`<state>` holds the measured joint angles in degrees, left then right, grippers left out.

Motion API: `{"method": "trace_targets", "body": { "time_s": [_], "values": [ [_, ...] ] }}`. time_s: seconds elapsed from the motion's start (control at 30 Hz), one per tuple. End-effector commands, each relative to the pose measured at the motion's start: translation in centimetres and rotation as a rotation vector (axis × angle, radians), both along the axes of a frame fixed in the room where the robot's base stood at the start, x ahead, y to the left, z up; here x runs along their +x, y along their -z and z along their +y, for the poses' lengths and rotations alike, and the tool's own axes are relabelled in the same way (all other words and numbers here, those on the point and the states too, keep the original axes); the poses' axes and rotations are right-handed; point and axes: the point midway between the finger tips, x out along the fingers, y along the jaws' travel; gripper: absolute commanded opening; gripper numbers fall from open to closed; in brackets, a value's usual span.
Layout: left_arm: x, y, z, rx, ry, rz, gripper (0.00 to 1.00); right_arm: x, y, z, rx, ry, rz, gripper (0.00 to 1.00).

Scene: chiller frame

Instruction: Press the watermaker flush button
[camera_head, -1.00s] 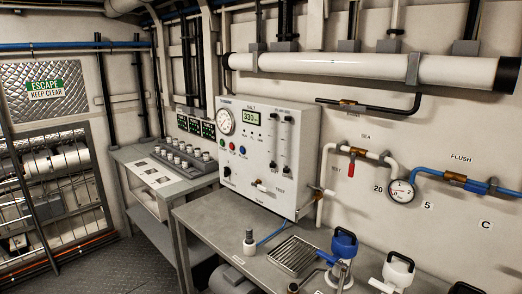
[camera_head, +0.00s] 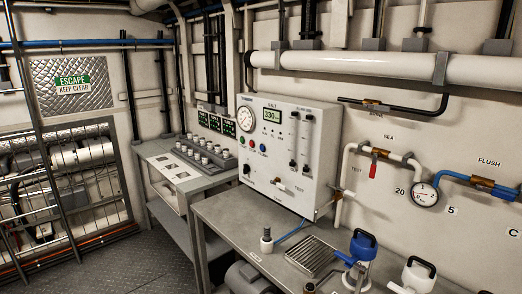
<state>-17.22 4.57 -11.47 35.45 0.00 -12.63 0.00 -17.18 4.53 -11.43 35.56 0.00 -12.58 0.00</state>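The white watermaker panel box (camera_head: 289,153) stands on the grey bench at the middle of the view. Its front has a round gauge (camera_head: 246,119), a green display (camera_head: 272,115) reading about 330, and two vertical flow tubes. Below the gauge sit a row of small round buttons: a green one (camera_head: 241,140), a red one (camera_head: 252,144) and a blue one (camera_head: 263,148). Their labels are too small to read, so I cannot tell which is the flush button. A black knob (camera_head: 247,169) is lower left. Neither of my grippers is in view.
Floor (camera_head: 120,268) is clear at the lower left. Pipes run along the right wall.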

Motion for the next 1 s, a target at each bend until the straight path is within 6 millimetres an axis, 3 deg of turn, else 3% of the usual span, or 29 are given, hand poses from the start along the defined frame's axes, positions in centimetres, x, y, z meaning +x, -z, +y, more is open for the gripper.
{"method": "trace_targets", "body": {
  "time_s": [0.03, 0.23, 1.0],
  "values": [
    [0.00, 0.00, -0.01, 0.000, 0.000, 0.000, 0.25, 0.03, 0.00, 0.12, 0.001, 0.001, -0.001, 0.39],
    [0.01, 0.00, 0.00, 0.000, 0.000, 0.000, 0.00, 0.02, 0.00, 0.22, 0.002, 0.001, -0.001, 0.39],
    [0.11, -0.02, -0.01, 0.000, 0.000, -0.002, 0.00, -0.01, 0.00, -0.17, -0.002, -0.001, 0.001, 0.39]
  ]
}}
